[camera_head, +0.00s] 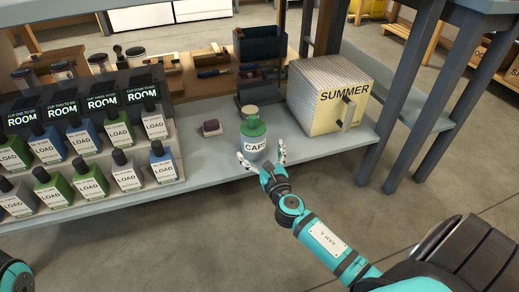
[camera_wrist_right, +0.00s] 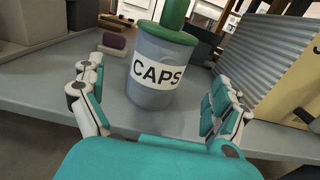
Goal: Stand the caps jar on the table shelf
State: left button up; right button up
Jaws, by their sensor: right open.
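The caps jar (camera_head: 255,142) is a grey jar with a white CAPS label and a green lid. It stands upright on the grey table shelf (camera_head: 215,165), close to its front edge. My right gripper (camera_head: 263,158) is open, with one finger on either side of the jar. In the right wrist view the jar (camera_wrist_right: 160,72) shows between the spread fingers (camera_wrist_right: 158,105), with gaps on both sides. A green upright part rises above the lid. Only a piece of my left arm shows at the lower left of the head view; its gripper is out of view.
Rows of LOAD bottles (camera_head: 125,172) stand at left. A small dark-red block (camera_head: 211,127) and a dark bin (camera_head: 262,60) lie behind. Bare shelf shows left of the jar.

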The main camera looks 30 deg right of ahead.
jog(key=v, duration=1)
jog(key=shift+w+a, duration=0.1)
jog(key=shift+w, duration=0.05)
